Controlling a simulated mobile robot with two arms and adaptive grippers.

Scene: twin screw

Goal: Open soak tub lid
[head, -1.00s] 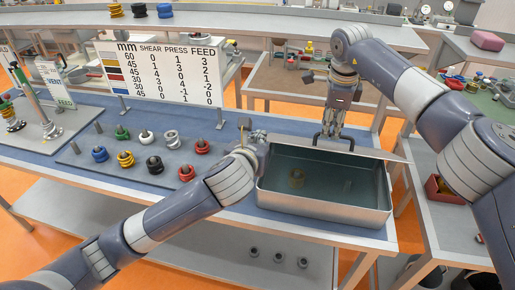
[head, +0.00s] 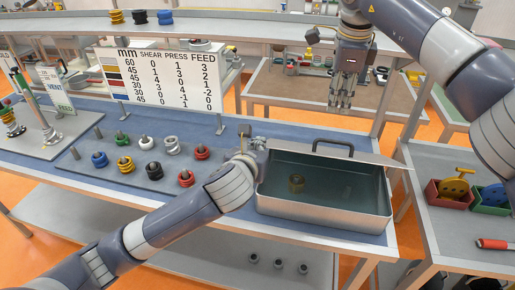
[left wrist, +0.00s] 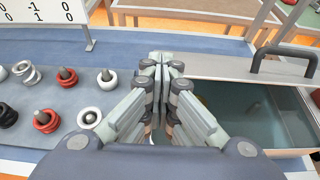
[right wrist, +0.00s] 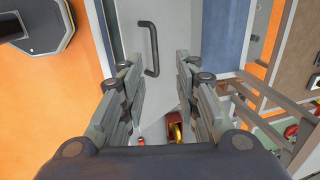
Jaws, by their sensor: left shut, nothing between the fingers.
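The soak tub (head: 325,215) is a grey metal basin with greenish liquid and a yellowish ring (head: 296,183) inside. Its grey lid (head: 368,157) lies off the opening, along the tub's back edge, with a dark handle (head: 333,148); the handle also shows in the left wrist view (left wrist: 284,58) and right wrist view (right wrist: 151,48). My right gripper (head: 341,101) is open and empty, above and behind the handle, apart from it. My left gripper (left wrist: 166,62) is shut and empty at the tub's left side; in the head view its arm partly hides it.
Several coloured rings stand on pegs on a grey board (head: 118,182) left of the tub. A white sign (head: 165,78) stands behind them. Red (head: 446,196) and green (head: 490,200) bins sit on the right table.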

